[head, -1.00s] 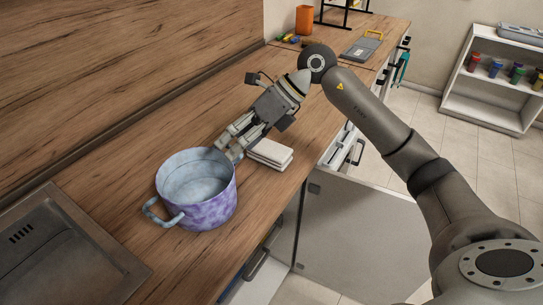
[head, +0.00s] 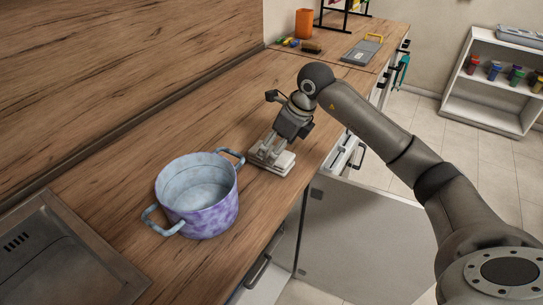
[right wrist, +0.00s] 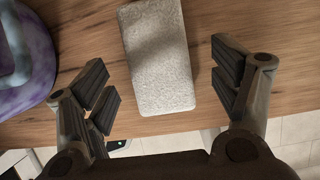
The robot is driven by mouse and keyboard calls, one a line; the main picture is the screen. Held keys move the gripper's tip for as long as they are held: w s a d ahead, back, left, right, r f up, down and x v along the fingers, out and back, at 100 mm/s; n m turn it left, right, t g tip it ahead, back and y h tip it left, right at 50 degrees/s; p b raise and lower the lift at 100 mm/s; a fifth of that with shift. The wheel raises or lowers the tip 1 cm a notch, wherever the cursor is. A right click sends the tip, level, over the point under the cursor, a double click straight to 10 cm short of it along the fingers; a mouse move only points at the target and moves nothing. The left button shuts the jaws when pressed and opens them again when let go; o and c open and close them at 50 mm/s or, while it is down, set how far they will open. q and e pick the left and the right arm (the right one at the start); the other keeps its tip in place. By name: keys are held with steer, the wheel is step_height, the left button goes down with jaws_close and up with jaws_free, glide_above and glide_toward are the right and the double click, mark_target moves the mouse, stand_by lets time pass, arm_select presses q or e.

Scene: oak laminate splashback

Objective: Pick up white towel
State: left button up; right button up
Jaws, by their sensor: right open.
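The white towel (head: 281,167) lies folded flat on the wooden counter, right of the pot. In the right wrist view the towel (right wrist: 158,60) is a pale, textured rectangle. My right gripper (head: 271,153) is above the towel in the head view and hides part of it. In the right wrist view my right gripper (right wrist: 165,88) is open, with one finger on each side of the towel and gaps between. Nothing is held. My left gripper is not in view.
A purple and pale blue pot (head: 205,215) with two handles stands close left of the towel. A sink (head: 60,260) is at the lower left. A cabinet door (head: 350,235) stands open below the counter edge. An orange cup (head: 304,23) is far back.

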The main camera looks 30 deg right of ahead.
steer(key=x, duration=0.3)
steer(key=shift+w+a+f+p, duration=0.2)
steer(key=shift+f+p, duration=0.05)
steer(key=shift+p, duration=0.05)
steer(key=c, duration=1.2)
steer(key=shift+r, duration=0.15)
steer(key=shift+r+b, duration=0.3)
steer(key=shift+r, duration=0.15)
step_height(320, 180, up, 2)
steer(key=shift+s+r+b, duration=0.1)
steer(key=shift+r+b, duration=0.1)
steer(key=shift+b, duration=0.25)
steer(key=s+a+r, duration=0.1)
steer(key=s+r, duration=0.2)
steer(key=s, duration=0.1)
steer(key=s+a+r+b, duration=0.1)
steer(key=s+a+r, duration=0.1)
steer(key=s+r, duration=0.1)
steer(key=s+a+r+b, duration=0.1)
steer(key=s+r, duration=0.2)
steer(key=s, duration=0.3)
steer(key=shift+a+r, duration=0.25)
